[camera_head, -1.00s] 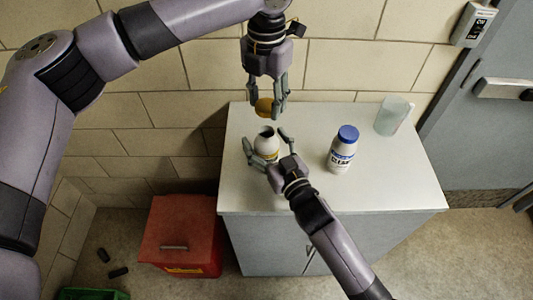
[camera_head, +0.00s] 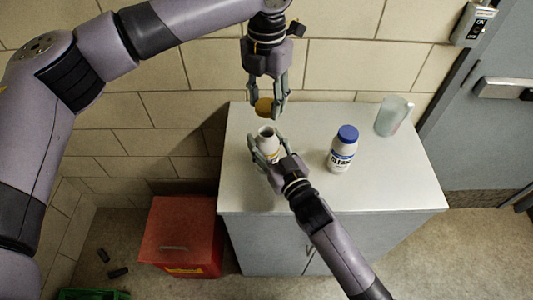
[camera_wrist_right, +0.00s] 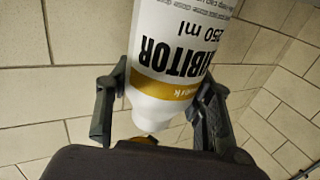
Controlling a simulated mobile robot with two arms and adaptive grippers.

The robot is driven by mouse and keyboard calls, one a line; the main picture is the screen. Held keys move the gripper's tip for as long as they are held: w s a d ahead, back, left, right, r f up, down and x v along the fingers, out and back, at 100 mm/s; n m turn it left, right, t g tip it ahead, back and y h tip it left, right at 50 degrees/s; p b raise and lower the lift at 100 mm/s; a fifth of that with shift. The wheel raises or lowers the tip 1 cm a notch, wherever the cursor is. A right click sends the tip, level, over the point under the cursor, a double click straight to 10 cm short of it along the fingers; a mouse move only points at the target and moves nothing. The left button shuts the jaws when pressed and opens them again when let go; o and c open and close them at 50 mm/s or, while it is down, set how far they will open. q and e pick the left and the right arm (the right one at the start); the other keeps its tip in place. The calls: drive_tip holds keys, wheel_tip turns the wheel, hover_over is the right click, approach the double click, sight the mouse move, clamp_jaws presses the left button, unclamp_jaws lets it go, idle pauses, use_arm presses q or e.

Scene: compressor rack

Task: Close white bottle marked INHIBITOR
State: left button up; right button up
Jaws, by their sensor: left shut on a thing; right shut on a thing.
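In the right wrist view the bottle (camera_wrist_right: 180,45) appears upside down, with black "BITOR" lettering, "250 ml" and a yellow band, between the two fingers (camera_wrist_right: 160,108). My left gripper (camera_head: 267,101) is shut on an orange-yellow cap (camera_head: 263,106) and holds it above the bottle mouth, apart from it.
A white bottle with a blue cap (camera_head: 343,150) stands to the right on the cabinet top (camera_head: 390,180). A translucent jug (camera_head: 391,115) is at the back right. A tiled wall (camera_head: 340,65) rises behind. A red bin (camera_head: 180,235) stands on the floor at left.

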sight(266, 117)
clamp_jaws()
use_arm(q)
drive_tip(key=shift+f, duration=2.45)
drive_tip(key=shift+f, duration=0.1)
drive_tip(key=shift+f, duration=0.75)
drive_tip(key=shift+f, duration=0.6)
